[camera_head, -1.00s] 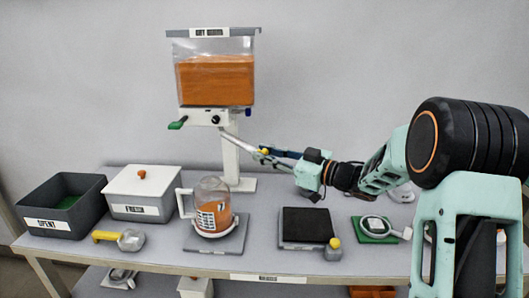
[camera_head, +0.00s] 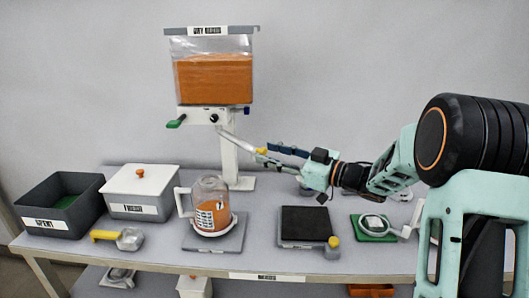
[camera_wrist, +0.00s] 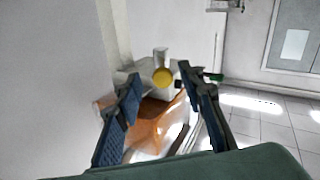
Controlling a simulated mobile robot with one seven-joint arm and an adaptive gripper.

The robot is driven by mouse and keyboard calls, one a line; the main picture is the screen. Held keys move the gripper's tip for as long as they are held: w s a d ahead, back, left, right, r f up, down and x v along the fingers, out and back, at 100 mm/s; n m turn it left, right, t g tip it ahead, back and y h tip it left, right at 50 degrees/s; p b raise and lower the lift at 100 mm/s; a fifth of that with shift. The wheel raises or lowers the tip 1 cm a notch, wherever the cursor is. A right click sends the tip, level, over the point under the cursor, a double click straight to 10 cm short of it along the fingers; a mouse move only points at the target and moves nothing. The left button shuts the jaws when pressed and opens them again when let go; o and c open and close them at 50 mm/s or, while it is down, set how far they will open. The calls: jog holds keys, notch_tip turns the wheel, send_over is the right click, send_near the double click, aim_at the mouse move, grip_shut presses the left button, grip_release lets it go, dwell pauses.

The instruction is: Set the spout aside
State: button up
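The spout (camera_head: 240,141) is a thin silver tube with a yellow end. It slopes down to the right from the white valve block (camera_head: 212,117) under the hopper of orange material (camera_head: 213,78). My gripper (camera_head: 267,155) is at the spout's yellow end, to its right. In the wrist view the yellow end (camera_wrist: 163,77) shows face-on between the blue fingertips of my gripper (camera_wrist: 158,82). The fingers are apart, with a visible gap on both sides of it. The tube behind the yellow end is mostly hidden there.
A jug of orange material (camera_head: 212,211) stands on a grey pad. A dark square pad (camera_head: 305,223), a green pad (camera_head: 372,230), a grey bin (camera_head: 62,204), a white-lidded bin (camera_head: 141,187) and a yellow-handled scoop (camera_head: 118,237) are also on the bench (camera_head: 265,258).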

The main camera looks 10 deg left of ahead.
jog(key=v, duration=0.9)
jog(key=shift+d, duration=0.3)
jog(key=shift+s, duration=0.1)
